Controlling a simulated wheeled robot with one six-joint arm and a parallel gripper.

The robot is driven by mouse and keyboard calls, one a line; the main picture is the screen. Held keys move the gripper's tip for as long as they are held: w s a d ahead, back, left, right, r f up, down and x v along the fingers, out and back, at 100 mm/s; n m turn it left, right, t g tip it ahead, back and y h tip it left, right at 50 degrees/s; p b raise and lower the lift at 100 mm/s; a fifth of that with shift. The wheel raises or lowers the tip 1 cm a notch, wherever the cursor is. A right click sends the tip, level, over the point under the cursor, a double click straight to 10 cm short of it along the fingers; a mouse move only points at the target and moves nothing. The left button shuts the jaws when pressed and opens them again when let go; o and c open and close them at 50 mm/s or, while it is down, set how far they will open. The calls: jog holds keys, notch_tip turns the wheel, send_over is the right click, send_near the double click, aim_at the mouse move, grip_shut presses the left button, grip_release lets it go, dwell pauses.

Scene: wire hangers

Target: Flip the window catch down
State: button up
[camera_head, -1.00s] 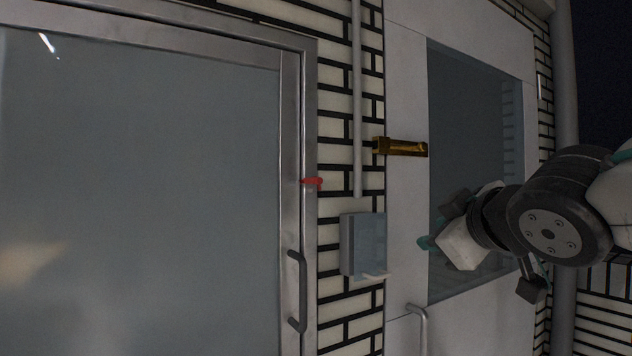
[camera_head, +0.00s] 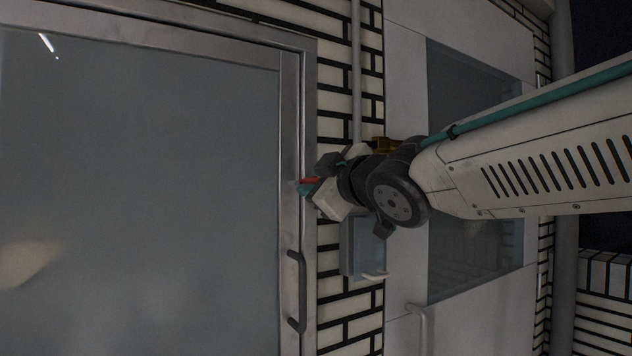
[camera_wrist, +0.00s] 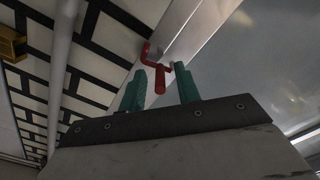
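The red window catch (camera_head: 310,181) sits on the metal frame (camera_head: 292,150) of the large glass pane at the left, partly hidden by my gripper in the head view. In the wrist view the catch (camera_wrist: 152,58) is a bent red lever, its end pointing toward my camera. My gripper (camera_wrist: 160,82) has two green fingers spread apart. The end of the lever shows between the fingertips, nearer the left finger; I cannot tell whether they touch. In the head view the gripper (camera_head: 305,188) is right at the catch.
A grey bar handle (camera_head: 297,290) is lower on the frame. A grey box (camera_head: 362,250) hangs on the brick wall just below my wrist. A brass fitting (camera_head: 384,144) is partly hidden behind my arm and also shows in the wrist view (camera_wrist: 10,42). A vertical pipe (camera_head: 357,70) runs above.

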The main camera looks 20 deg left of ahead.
grip_shut()
jog(key=shift+f+m, duration=0.25)
jog(key=shift+m, duration=1.15)
grip_release()
jog(key=v, duration=0.7)
jog(key=shift+s+d, duration=0.25)
jog(key=shift+d, duration=0.05)
